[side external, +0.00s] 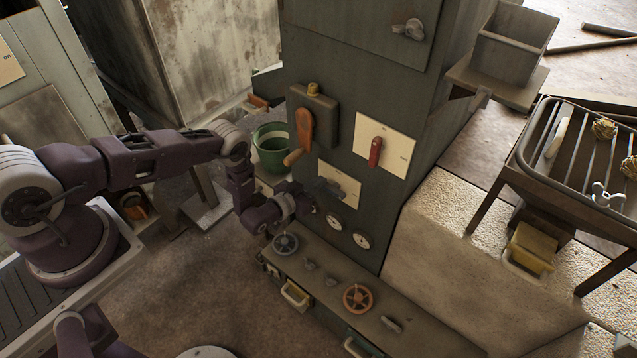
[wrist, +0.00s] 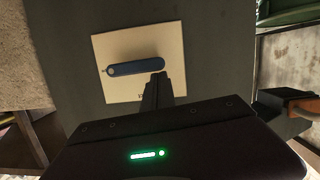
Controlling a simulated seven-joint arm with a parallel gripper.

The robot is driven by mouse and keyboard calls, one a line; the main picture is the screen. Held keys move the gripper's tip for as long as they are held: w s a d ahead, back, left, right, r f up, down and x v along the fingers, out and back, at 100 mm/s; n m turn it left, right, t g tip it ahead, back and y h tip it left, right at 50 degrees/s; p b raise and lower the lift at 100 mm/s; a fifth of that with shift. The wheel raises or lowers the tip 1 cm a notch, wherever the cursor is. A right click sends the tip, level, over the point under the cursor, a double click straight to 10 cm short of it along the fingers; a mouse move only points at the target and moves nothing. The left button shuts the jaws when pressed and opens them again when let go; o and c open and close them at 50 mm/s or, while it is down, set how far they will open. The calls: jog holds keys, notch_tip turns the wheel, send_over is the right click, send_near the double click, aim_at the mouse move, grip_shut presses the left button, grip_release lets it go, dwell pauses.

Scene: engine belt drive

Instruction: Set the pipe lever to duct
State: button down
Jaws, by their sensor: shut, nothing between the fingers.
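A blue lever (wrist: 135,67) is mounted on a cream plate (wrist: 112,45) on the dark cabinet front. In the wrist view it lies nearly level, with its pivot at the left end. Its labels are too small to read. In the side view the plate (side external: 350,187) is low on the cabinet, partly hidden by my gripper (side external: 318,188). My gripper is shut and empty. Its fingertips (wrist: 157,78) are at the lever's right end, just below it in the wrist view; I cannot tell whether they touch.
A red lever (side external: 375,152) stands on another cream plate up and to the right. An orange-handled crank (side external: 304,128) is on the cabinet above. Two gauges (side external: 361,241) sit below. A ledge with an orange handwheel (side external: 357,298) juts out underneath. A green bucket (side external: 272,154) stands behind.

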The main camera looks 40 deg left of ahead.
jog(key=shift+a+f, duration=0.2)
jog(key=shift+f, duration=0.1)
jog(key=shift+a+f, duration=0.25)
jog(key=shift+f, duration=0.7)
jog(key=shift+a, duration=0.1)
dwell(0.4)
